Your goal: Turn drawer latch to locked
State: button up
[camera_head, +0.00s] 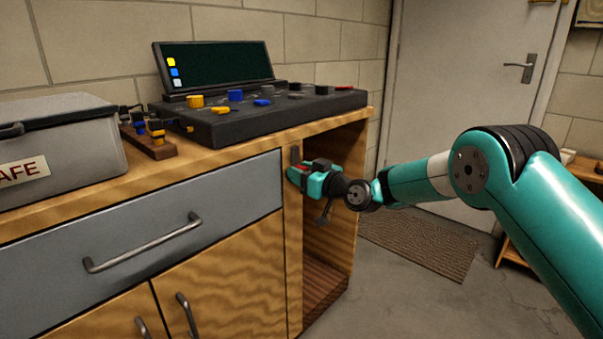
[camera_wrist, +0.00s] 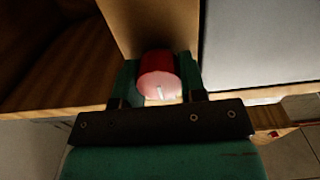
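The drawer latch is a round red knob (camera_wrist: 158,72) with a short white mark on its face, on the wooden post beside the drawer. The mark looks nearly upright in the wrist view, leaning slightly. My gripper (camera_wrist: 158,80) has its green fingers on both sides of the knob, close against it, with no clear gap. In the head view my gripper (camera_head: 305,174) is at the post, just right of the grey drawer (camera_head: 145,215), and a bit of red shows between its fingers. The drawer looks closed. Any lock markings are hidden or too small to read.
The bench top holds a grey case (camera_head: 60,145), a dark control console (camera_head: 260,112) and a small wooden rack (camera_head: 150,148). An open compartment (camera_head: 335,235) lies beneath my gripper. A drawer handle (camera_head: 145,245) sticks out at left.

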jog(key=c, duration=0.3)
jog(key=shift+f+b, duration=0.15)
jog(key=shift+b, duration=0.3)
jog(key=shift+f+n+b, duration=0.1)
jog(key=shift+n+b, duration=0.6)
jog(key=shift+b, duration=0.15)
jog(key=n+b, duration=0.2)
jog(key=b, duration=0.2)
jog(key=shift+s+f, duration=0.1)
jog(key=shift+f, duration=0.05)
jog(key=n+b, duration=0.5)
jog(key=b, duration=0.2)
jog(key=shift+n+b, duration=0.35)
jog(key=shift+n, duration=0.05)
jog(key=n+b, duration=0.5)
jog(key=b, duration=0.1)
jog(key=shift+n+b, duration=1.65)
jog(key=shift+n, duration=0.25)
